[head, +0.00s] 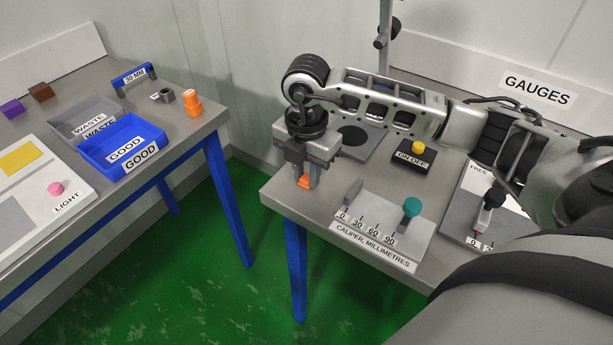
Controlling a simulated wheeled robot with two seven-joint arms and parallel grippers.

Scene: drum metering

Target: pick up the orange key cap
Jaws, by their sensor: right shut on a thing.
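My right gripper (308,178) points down over the near left corner of the right table. It is shut on the orange key cap (304,182), which shows low between the fingers. The fingers hide part of the cap. I cannot tell whether the cap touches the tabletop. My left gripper is not in view.
A caliper board (380,240) with a teal knob (411,207) lies just right of the gripper. An ON/OFF box (411,156) stands behind it. The left table holds a blue GOOD tray (122,130), a grey WASTE tray (75,116) and an orange stacked piece (192,103).

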